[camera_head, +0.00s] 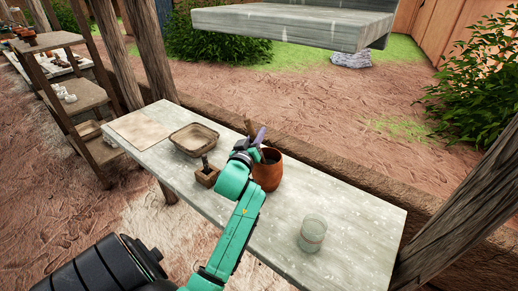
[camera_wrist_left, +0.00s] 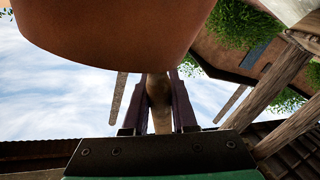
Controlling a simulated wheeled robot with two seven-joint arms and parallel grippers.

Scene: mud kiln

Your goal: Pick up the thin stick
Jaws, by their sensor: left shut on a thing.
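The thin stick (camera_head: 249,127) stands nearly upright, its tip showing above the rim of a reddish-brown clay pot (camera_head: 267,172) on the table. My left gripper (camera_head: 258,144) is at the pot's upper left rim, shut on the stick. In the left wrist view, the brown stick (camera_wrist_left: 159,92) shows between the two dark purple fingers of my left gripper (camera_wrist_left: 160,115). The pot's underside or wall (camera_wrist_left: 115,28) fills the top of that view. The stick's lower part is hidden. My right gripper is not in view.
The grey table (camera_head: 345,205) also holds a shallow tray (camera_head: 194,139), a small wooden box (camera_head: 207,176) with a dark upright piece, a flat board (camera_head: 143,122) and a glass (camera_head: 312,234). A wooden post (camera_head: 462,215) stands at the right. The table's right end is mostly clear.

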